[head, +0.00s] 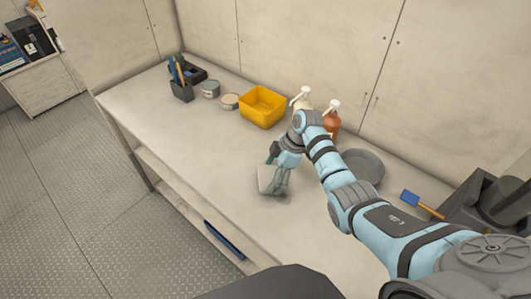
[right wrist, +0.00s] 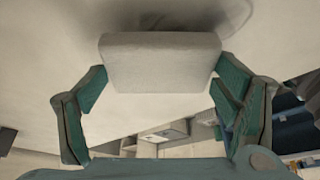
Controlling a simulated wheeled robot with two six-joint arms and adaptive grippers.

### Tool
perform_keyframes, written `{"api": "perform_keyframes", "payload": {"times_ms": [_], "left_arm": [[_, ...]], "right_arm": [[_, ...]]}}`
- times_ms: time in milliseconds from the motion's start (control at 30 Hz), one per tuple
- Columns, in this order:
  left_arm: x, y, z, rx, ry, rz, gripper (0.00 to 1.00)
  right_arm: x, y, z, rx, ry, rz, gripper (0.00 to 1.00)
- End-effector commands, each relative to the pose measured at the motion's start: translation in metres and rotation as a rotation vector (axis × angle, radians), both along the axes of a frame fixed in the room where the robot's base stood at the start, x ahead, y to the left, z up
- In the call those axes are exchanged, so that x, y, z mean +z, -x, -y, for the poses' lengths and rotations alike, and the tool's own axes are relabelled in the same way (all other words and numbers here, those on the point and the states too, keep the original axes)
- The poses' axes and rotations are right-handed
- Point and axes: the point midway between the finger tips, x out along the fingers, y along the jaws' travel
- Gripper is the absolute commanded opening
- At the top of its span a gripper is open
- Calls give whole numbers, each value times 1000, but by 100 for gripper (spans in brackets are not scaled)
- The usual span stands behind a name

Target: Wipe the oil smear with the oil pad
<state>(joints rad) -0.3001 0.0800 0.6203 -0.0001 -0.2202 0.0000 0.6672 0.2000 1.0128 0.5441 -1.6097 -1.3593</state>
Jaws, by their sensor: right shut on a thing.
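My right gripper (head: 274,172) is low over the workbench (head: 200,145), near its front edge. It is shut on the pale grey oil pad (head: 267,180). In the right wrist view, the oil pad (right wrist: 160,62) sits between the two green fingers of my right gripper (right wrist: 158,75). A dark, blurred grey patch (right wrist: 205,14), which looks like the oil smear, lies on the pale surface just past the pad. I cannot tell whether the pad touches the surface. In the head view the smear is not clearly visible around the gripper. My left gripper is not in view.
A yellow bin (head: 262,106), two small tins and a dark tool holder (head: 181,89) stand along the back left. Pump bottles (head: 332,120) and a grey round dish (head: 362,167) are behind my right arm. A blue brush (head: 411,198) lies right. The bench's left front is clear.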

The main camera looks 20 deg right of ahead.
Motion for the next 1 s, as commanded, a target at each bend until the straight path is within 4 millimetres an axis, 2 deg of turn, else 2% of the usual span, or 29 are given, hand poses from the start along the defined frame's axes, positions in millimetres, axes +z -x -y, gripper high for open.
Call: {"api": "perform_keyframes", "payload": {"times_ms": [100, 167, 200, 633, 1000], "left_arm": [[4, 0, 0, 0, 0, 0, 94], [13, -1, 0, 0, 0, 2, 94], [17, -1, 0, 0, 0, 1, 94], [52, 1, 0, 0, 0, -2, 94], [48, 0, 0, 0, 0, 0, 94]], "right_arm": [[3, -1, -1, -6, 0, 0, 60], [11, 0, 0, -9, 0, 0, 60], [5, -1, 1, -12, -2, -1, 60], [44, -1, 2, -13, -3, 1, 60], [65, -6, -10, 10, -3, 2, 60]]}}
